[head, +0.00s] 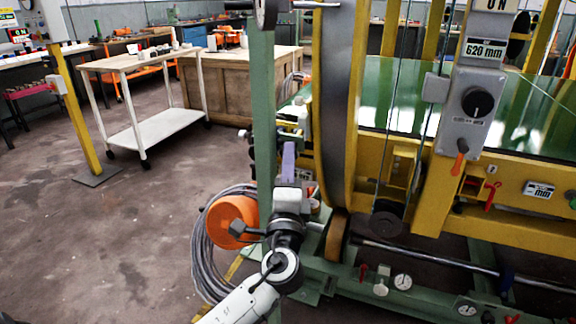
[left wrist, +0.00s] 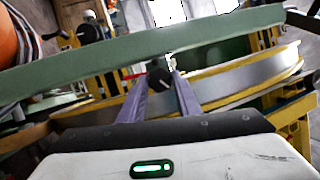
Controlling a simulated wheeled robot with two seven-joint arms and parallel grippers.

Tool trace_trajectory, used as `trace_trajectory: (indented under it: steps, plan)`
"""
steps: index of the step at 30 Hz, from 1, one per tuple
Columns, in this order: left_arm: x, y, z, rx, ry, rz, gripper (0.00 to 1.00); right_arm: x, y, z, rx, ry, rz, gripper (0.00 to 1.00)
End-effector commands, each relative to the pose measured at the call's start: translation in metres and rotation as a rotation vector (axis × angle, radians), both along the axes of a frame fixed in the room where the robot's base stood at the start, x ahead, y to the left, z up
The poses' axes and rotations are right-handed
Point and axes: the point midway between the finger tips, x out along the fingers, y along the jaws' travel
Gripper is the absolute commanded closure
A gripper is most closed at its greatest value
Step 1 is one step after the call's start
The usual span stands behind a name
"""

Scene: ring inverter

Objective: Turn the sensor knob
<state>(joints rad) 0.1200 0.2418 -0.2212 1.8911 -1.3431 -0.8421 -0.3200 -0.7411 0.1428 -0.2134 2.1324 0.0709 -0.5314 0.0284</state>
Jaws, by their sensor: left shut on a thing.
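My left gripper (head: 289,150) reaches up from the bottom of the head view, its purple fingers beside the green upright post. In the left wrist view, the left gripper (left wrist: 161,77) has its two purple fingers closed around a small dark sensor knob (left wrist: 157,80) with a pale mark on it. The fingers and arm hide the knob in the head view. My right gripper is in neither view.
The green post (head: 262,110) and the big grey-and-yellow ring (head: 337,90) stand close to my left gripper. A grey panel with a black dial (head: 478,102) is to the right. An orange drum (head: 231,220) and coiled cable lie left of my arm.

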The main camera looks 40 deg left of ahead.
Motion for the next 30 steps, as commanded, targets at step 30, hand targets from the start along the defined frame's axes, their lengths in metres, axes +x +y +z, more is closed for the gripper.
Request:
trace_trajectory:
  steps: [30]
  plan:
    - [-0.012, -0.009, -0.006, 0.012, 0.006, 0.001, 0.62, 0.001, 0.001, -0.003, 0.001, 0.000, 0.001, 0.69]
